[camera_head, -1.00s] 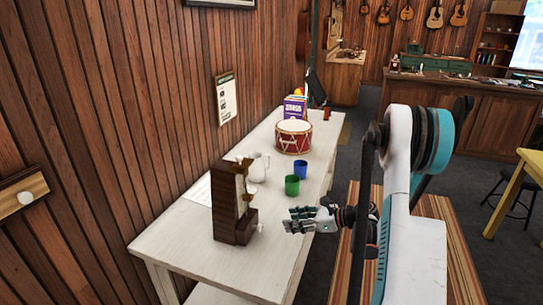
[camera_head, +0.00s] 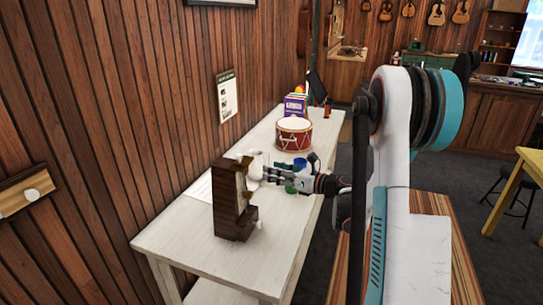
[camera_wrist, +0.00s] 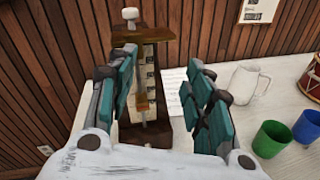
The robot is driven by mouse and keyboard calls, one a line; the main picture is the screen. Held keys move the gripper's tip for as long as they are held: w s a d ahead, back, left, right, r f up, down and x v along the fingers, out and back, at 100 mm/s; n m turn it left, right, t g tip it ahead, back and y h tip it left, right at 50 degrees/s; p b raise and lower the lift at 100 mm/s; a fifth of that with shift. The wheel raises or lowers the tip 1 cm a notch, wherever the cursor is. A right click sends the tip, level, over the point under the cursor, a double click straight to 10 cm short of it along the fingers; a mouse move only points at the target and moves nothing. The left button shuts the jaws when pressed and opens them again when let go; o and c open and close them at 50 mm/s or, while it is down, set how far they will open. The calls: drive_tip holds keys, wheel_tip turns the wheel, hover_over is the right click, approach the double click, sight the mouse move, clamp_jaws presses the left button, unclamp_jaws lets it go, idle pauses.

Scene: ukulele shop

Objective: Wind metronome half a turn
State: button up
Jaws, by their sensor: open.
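The metronome (camera_head: 231,203) is a dark wooden upright case at the near left of the white table. A small pale winding knob (camera_head: 260,225) sticks out low on its right side in the head view. In the wrist view the metronome (camera_wrist: 142,92) stands ahead, between my fingers, with its scale and pendulum facing me. My gripper (camera_head: 268,173) is open and empty, above the table to the right of the metronome's upper part. The fingers also show in the wrist view (camera_wrist: 160,100).
The white table (camera_head: 180,235) runs along the wood wall. A green cup (camera_wrist: 271,139), a blue cup (camera_wrist: 308,127) and a white pitcher (camera_wrist: 244,82) stand beyond the metronome. A red drum (camera_head: 294,134) is farther back. The near table right of the metronome is clear.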

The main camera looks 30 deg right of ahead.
wheel_tip(320, 180, up, 6)
drive_tip(key=w+a+m+t, duration=0.1)
drive_tip(key=m, duration=0.1)
drive_tip(key=shift+w+a+m+t+h, duration=0.15)
drive_tip(key=shift+m+t+h, duration=0.15)
drive_tip(key=s+d+f+n+g+y+b, duration=0.1)
drive_tip(key=s+d+f+n+g+b, duration=0.15)
drive_tip(key=f, duration=0.55)
drive_tip(key=s+d+f+n+g+b, duration=0.1)
drive_tip(key=s+f+n+b, duration=0.15)
drive_tip(key=f, duration=0.65)
drive_tip(key=n+g+b, duration=0.1)
drive_tip(key=n+g, duration=0.2)
approach(261, 225)
drive_tip(key=shift+t, duration=0.25)
drive_tip(key=b+x, duration=0.4)
drive_tip(key=x, duration=0.5)
drive_tip(key=shift+s+a, duration=0.1)
drive_tip(key=c, duration=1)
